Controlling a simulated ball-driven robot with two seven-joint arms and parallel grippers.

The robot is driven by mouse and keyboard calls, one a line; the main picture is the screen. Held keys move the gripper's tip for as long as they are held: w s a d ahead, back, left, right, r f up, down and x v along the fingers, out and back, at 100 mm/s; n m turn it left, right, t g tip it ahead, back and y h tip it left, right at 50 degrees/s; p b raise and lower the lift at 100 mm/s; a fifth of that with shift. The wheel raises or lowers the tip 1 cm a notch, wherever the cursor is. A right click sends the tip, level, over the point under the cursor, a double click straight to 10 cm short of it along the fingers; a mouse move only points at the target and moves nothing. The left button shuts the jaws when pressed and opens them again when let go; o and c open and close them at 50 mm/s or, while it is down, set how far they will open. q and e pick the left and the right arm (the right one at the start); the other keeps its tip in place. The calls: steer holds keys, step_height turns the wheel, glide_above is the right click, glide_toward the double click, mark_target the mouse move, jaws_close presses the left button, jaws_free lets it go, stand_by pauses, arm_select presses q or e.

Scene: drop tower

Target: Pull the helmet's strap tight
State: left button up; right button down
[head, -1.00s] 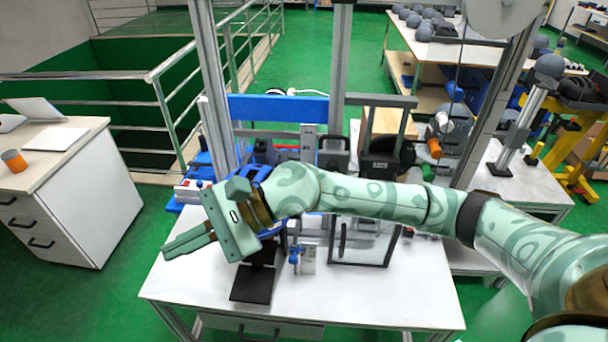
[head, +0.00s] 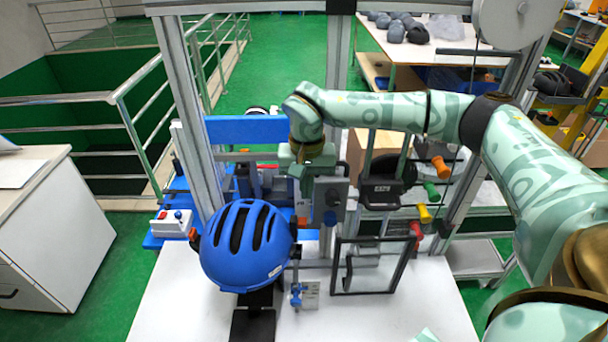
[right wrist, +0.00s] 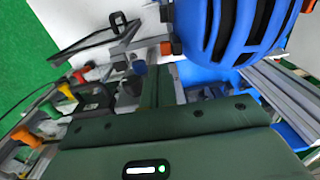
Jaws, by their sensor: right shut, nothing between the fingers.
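The blue helmet (head: 246,246) with dark vent slots sits above a black base plate (head: 254,326) at the left of the white table. It also shows at the top right of the right wrist view (right wrist: 228,25). I cannot make out its strap in either view. My right gripper (head: 306,186) is shut and empty, beyond the helmet and to its right, in front of the tower's back parts. Its fingers (right wrist: 160,85) point toward the helmet side in the right wrist view and look apart from the shell. My left gripper is not in view.
A dark-framed clear panel (head: 372,266) stands right of the helmet. Metal uprights (head: 190,110) and a blue crossbar (head: 250,130) frame the tower. Coloured knobs (head: 431,192) line the right side. The table front (head: 400,315) is mostly clear.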

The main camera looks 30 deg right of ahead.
glide_above(303, 220)
steer(key=f, duration=0.4)
steer(key=shift+w+f, duration=0.2)
steer(key=shift+f, duration=0.15)
steer(key=shift+s+f, duration=0.2)
steer(key=shift+f, duration=0.95)
steer(key=shift+s+f, duration=0.15)
steer(key=shift+f, duration=0.2)
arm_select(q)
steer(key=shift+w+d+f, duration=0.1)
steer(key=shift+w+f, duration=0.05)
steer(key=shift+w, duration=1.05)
arm_select(e)
steer(key=shift+f, duration=0.4)
step_height(303, 220, down, 4)
steer(key=shift+f+b, duration=0.1)
steer(key=shift+b, duration=0.8)
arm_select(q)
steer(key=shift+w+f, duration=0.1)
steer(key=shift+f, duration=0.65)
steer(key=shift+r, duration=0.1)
arm_select(e)
steer(key=shift+r, duration=0.25)
